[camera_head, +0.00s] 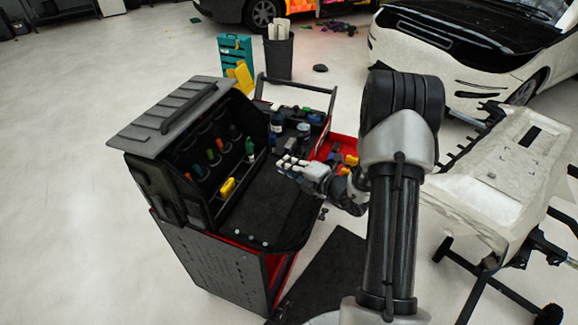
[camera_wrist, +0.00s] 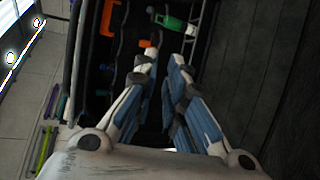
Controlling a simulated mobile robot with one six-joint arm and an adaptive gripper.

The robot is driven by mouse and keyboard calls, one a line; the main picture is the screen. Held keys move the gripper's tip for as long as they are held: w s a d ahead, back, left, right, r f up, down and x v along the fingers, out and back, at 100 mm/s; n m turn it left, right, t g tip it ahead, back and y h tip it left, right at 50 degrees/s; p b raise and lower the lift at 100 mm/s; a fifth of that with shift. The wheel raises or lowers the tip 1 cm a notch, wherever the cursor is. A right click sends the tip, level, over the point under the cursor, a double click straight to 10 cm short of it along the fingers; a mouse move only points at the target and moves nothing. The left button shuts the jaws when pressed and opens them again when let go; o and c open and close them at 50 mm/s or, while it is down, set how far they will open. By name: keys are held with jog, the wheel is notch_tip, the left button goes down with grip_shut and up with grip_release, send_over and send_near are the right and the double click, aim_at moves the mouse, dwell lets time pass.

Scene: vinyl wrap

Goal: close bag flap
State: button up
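A black tool bag (camera_head: 147,186) stands on a cart in the head view, its front open and its pockets showing. A grey ridged top (camera_head: 172,118) with a handle covers it. A dark flat panel (camera_head: 268,212), which looks like the lowered flap, lies out in front of the opening, with small light studs near its lower-left edge. My gripper (camera_head: 284,164) is above the panel's upper right part, pointing left toward the opening. In the wrist view my gripper (camera_wrist: 160,65) shows a gap between its fingers, with nothing held. The dark surface (camera_wrist: 262,70) lies to the right there.
Green (camera_head: 250,147) and yellow (camera_head: 227,188) tools sit in the bag. The cart (camera_head: 215,265) has bottles on top and an open red drawer (camera_head: 343,146) at right. A white car panel on a stand (camera_head: 500,180) is at right. Open floor lies left.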

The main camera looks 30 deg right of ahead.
grip_shut()
jog(key=shift+c, duration=0.6)
grip_release()
jog(key=o, duration=0.7)
jog(key=v, duration=1.2)
jog(key=shift+c, duration=0.2)
